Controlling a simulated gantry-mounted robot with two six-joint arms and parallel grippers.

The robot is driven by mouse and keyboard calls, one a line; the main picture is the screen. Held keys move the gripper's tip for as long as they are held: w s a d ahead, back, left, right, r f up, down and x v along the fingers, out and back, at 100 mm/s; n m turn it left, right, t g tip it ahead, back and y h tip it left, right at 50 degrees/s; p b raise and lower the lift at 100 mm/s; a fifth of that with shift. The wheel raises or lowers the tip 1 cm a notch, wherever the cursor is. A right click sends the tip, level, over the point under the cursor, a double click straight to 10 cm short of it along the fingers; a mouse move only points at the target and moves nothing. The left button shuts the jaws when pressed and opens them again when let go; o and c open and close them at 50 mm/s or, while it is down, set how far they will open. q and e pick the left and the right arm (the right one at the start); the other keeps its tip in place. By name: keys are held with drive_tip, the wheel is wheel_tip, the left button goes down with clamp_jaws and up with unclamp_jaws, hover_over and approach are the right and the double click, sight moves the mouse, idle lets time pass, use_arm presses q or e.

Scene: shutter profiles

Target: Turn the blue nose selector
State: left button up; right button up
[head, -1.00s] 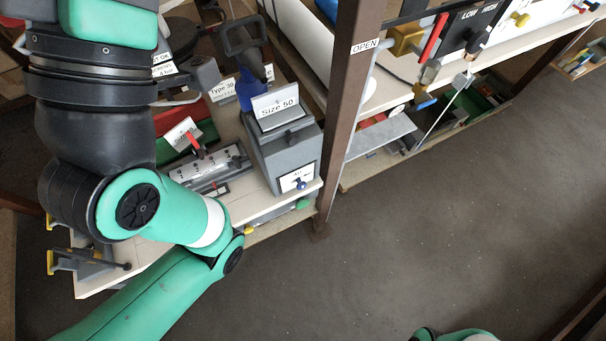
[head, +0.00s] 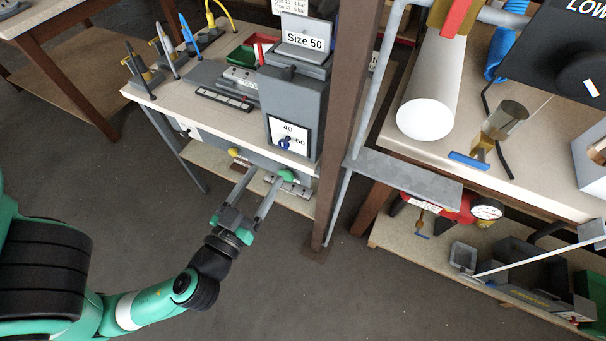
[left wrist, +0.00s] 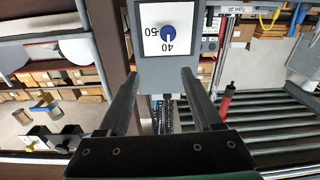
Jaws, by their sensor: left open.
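The blue nose selector (head: 284,143) is a small blue knob on a white dial plate marked 40, 50 and 60, on the front of a grey box (head: 292,98) labelled Size 50. My right gripper is not in view.
A brown post (head: 343,120) stands close to the right of the grey box. A yellow button (head: 233,152) and a green button (head: 286,175) sit under the bench edge near my fingers. A grey shelf plate (head: 405,176) juts out right of the post. The floor in front is clear.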

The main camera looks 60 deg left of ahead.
sight(283, 146)
use_arm(q)
drive_tip(key=shift+m+h, duration=0.3)
drive_tip(key=shift+m, duration=0.1)
drive_tip(key=w+a+f, duration=0.1)
drive_tip(key=w+a, duration=0.1)
drive_tip(key=w+a+p, duration=0.1)
drive_tip(key=w+a, duration=0.1)
drive_tip(key=a, duration=0.1)
drive_tip(key=w+a+f, duration=0.1)
drive_tip(key=w+a, duration=0.1)
drive_tip(key=w, duration=0.1)
drive_tip(key=shift+a+f, duration=0.35)
drive_tip(key=shift+a, duration=0.05)
drive_tip(key=shift+w+a+f, duration=0.1)
drive_tip(key=shift+w+a, duration=0.2)
drive_tip(key=shift+w, duration=0.15)
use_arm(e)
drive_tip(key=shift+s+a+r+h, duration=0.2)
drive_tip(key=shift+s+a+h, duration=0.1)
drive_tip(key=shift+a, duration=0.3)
use_arm(q)
drive_tip(key=shift+c, duration=0.3)
clamp_jaws()
